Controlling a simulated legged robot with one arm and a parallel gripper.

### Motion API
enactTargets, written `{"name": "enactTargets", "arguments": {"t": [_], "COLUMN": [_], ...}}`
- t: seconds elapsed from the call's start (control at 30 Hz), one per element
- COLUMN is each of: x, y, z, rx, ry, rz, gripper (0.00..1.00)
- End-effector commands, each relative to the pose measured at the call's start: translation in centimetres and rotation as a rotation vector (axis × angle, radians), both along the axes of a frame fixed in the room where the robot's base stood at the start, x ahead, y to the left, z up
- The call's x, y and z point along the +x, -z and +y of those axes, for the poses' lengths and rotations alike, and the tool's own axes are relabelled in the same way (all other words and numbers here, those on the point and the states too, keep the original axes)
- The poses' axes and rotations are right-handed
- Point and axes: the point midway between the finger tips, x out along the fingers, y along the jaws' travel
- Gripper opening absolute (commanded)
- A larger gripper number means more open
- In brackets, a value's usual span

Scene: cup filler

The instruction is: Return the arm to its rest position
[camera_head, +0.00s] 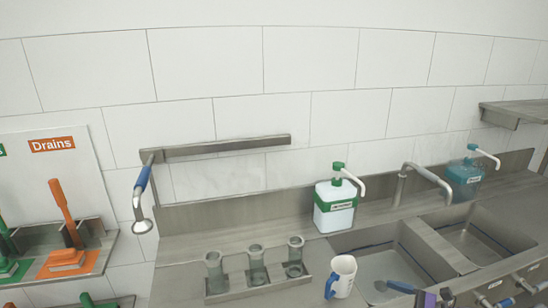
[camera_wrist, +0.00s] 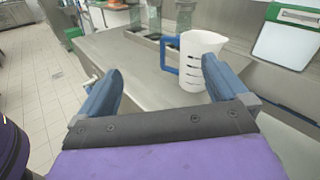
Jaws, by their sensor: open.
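My gripper (camera_wrist: 162,72) is open in the wrist view, its two blue fingers wide apart with nothing between them. A white cup (camera_wrist: 195,68) with a blue handle and dark markings stands upright beyond the fingers, behind the right fingertip in the picture. I cannot tell whether that fingertip touches it. In the head view the cup (camera_head: 343,272) stands on the steel counter (camera_head: 190,252), left of the sinks. Blue and dark parts at the bottom right of the head view are cut off, so I cannot tell which are my gripper.
A rack (camera_head: 262,289) with several clear containers stands left of the cup. A green-labelled dispenser (camera_head: 336,207) and a tap (camera_head: 430,175) stand behind the sinks (camera_head: 395,268). A shelf (camera_head: 515,112) sticks out at right. Open floor (camera_wrist: 40,75) shows left of the counter.

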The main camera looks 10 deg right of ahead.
Motion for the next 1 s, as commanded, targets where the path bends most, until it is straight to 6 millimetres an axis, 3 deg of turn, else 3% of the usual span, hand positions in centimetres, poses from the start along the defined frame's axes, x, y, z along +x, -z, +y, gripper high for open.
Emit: {"name": "enactTargets", "arguments": {"t": [0.23, 0.47, 0.7, 0.9, 1.0], "x": [1.7, -0.2, -5.0, -10.2, -12.8], "y": [-6.6, -10.9, -13.6, -14.7, -14.9], "z": [10.7, 19.5, 27.1, 31.5, 32.7], "rx": [-0.147, -0.317, -0.524, -0.709, -0.805], "ry": [-0.282, -0.554, -0.826, -1.04, -1.138], "rz": [-0.078, -0.151, -0.232, -0.3, -0.336], "gripper": [1.0, 1.0, 1.0, 1.0, 1.0]}}
